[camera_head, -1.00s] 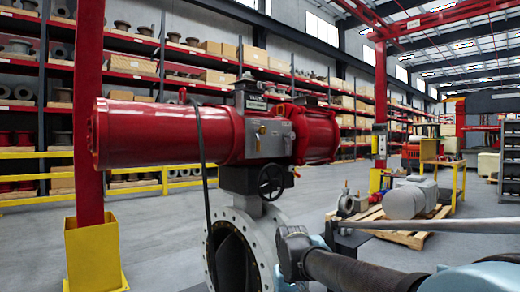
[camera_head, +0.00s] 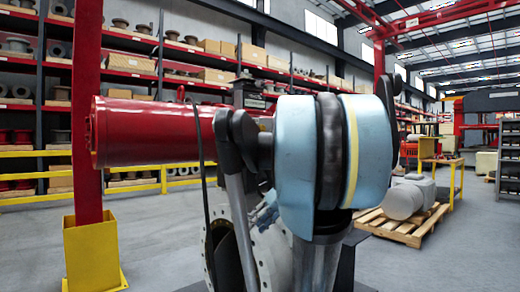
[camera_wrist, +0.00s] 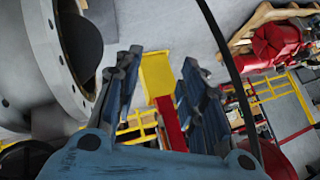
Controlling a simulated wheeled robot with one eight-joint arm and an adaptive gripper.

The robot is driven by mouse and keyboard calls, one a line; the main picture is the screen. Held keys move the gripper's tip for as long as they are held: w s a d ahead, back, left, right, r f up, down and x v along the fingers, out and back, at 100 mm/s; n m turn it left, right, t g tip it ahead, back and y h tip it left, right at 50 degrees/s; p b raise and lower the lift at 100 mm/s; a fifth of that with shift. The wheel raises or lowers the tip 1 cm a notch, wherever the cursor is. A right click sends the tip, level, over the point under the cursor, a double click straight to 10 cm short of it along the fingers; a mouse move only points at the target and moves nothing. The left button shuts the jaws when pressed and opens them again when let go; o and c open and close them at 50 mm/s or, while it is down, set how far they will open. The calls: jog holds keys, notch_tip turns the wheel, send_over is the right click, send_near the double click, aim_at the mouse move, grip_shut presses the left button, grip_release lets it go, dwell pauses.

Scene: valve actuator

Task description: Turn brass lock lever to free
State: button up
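The brass lock lever cannot be made out in either view. My arm covers the middle of the valve actuator in the head view. The actuator's red cylinder (camera_head: 150,132) shows left of my arm, above the grey valve flange (camera_head: 273,255). In the wrist view the flange (camera_wrist: 62,55) fills the left side, beside my gripper. My gripper (camera_wrist: 160,66) has its blue fingers apart with nothing held between them. In the head view it shows small and partly hidden, in front of the valve (camera_head: 265,211).
A dark cable (camera_head: 203,195) hangs by the valve and crosses the wrist view's right side (camera_wrist: 228,70). A red column in a yellow base (camera_head: 94,255) stands at left. A pallet (camera_head: 405,230) with grey equipment is at right. Open floor lies between column and valve.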

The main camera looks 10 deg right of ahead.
jog(key=w+d+r+n+t+y, duration=0.25)
jog(key=w+d+r, duration=0.25)
jog(key=w+r, duration=0.75)
jog(key=n+t+y, duration=0.3)
jog(key=t+y, duration=0.1)
jog(key=t, duration=0.1)
send_near(256, 141)
jog(key=w+a+f, duration=0.2)
jog(key=w+a, duration=0.3)
jog(key=w, duration=0.1)
jog(key=shift+a, duration=0.15)
jog(key=shift+m+h, duration=0.25)
jog(key=shift+r, duration=0.1)
grip_shut()
